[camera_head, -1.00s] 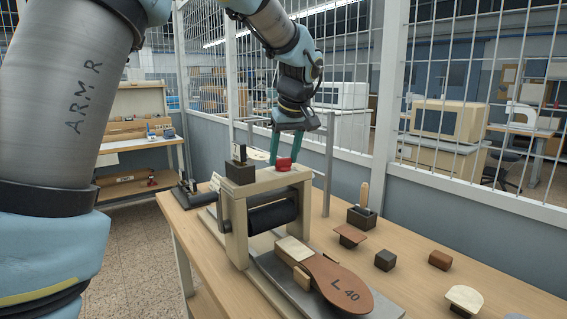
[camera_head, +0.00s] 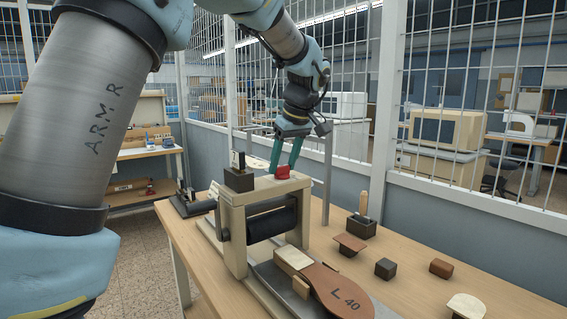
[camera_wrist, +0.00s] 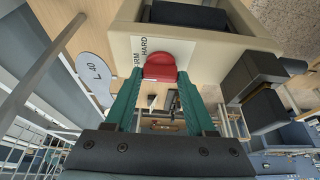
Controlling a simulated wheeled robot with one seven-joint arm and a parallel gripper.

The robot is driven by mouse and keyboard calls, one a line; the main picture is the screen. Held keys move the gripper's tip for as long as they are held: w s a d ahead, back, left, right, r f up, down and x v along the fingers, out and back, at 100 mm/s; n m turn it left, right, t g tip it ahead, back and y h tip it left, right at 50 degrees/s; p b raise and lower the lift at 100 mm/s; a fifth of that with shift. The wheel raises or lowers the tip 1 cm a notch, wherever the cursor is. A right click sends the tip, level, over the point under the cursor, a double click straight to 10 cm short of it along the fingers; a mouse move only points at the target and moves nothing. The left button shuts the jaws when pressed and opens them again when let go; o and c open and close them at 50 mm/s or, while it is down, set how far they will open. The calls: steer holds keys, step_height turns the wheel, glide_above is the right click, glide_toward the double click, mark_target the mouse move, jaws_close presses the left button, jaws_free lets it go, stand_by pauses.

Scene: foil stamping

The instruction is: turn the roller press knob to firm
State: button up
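The roller press (camera_head: 236,222) stands on the wooden bench with a dark roller under its cream top beam. Its red knob (camera_head: 282,173) sits on the beam, and it also shows in the wrist view (camera_wrist: 170,60). My gripper (camera_head: 282,167) reaches down to the knob from above. Its two green fingers (camera_wrist: 161,74) stand on either side of the knob, close against it, and appear shut on it. A white label (camera_wrist: 146,46) beside the knob reads "HARD" and "RM"; the start of the second word is hidden. The knob's exact setting cannot be read.
A brown sole-shaped piece marked "L 40" (camera_head: 342,290) lies in front of the press. A dark block (camera_head: 239,179) sits on the beam's left end. Small blocks (camera_head: 385,268) and a wooden-handled tool (camera_head: 363,207) stand to the right. A wire-mesh fence runs behind the bench.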

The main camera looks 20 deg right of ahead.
steer(key=o, duration=0.5)
steer(key=shift+c, duration=0.2)
steer(key=b+v, duration=0.2)
steer(key=v, duration=0.8)
steer(key=shift+r, duration=0.4)
steer(key=shift+s+d, duration=0.1)
steer(key=shift+s, duration=0.1)
